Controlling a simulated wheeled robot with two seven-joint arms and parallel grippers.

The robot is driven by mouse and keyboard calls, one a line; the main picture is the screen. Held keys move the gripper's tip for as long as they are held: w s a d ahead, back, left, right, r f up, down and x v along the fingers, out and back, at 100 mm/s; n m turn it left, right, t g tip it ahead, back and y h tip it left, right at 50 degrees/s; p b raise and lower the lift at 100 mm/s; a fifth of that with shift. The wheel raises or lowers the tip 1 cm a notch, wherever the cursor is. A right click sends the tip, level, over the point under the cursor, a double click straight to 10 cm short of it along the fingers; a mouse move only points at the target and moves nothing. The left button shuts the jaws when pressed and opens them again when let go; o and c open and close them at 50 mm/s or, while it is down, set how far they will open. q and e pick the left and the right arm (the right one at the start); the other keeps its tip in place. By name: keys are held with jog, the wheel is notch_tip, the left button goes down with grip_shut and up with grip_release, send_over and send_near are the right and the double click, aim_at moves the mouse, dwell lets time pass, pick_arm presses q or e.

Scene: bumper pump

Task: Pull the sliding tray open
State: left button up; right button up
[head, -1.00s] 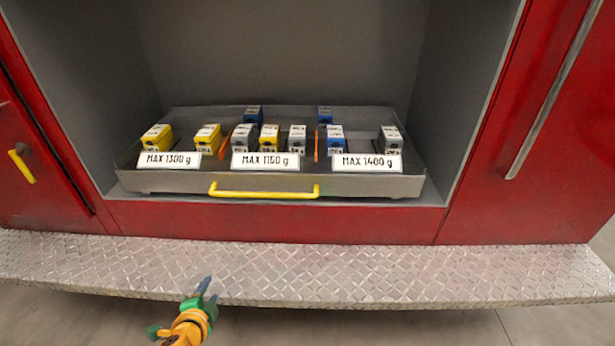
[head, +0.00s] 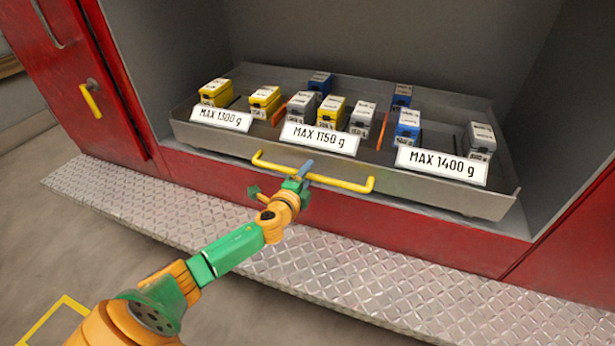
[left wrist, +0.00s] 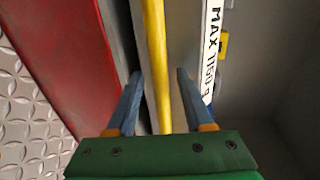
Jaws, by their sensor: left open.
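The grey sliding tray (head: 440,193) sits in the open compartment of a red cabinet. Its yellow bar handle (head: 345,184) runs along the middle of its front wall. My left gripper (head: 304,170) is at the handle, near the bar's middle. In the left wrist view my left gripper (left wrist: 157,95) is open, and the handle (left wrist: 155,50) runs lengthwise between its two blue fingers. A gap shows between the bar and each finger. My right gripper is not in view.
The tray holds several yellow, blue and grey blocks behind white weight labels such as MAX 1150 g (head: 320,138). A diamond-plate step (head: 130,205) runs below the cabinet. A red door with a yellow handle (head: 91,100) is at left.

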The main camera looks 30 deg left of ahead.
pick_arm(q)
grip_shut()
dwell(1.4)
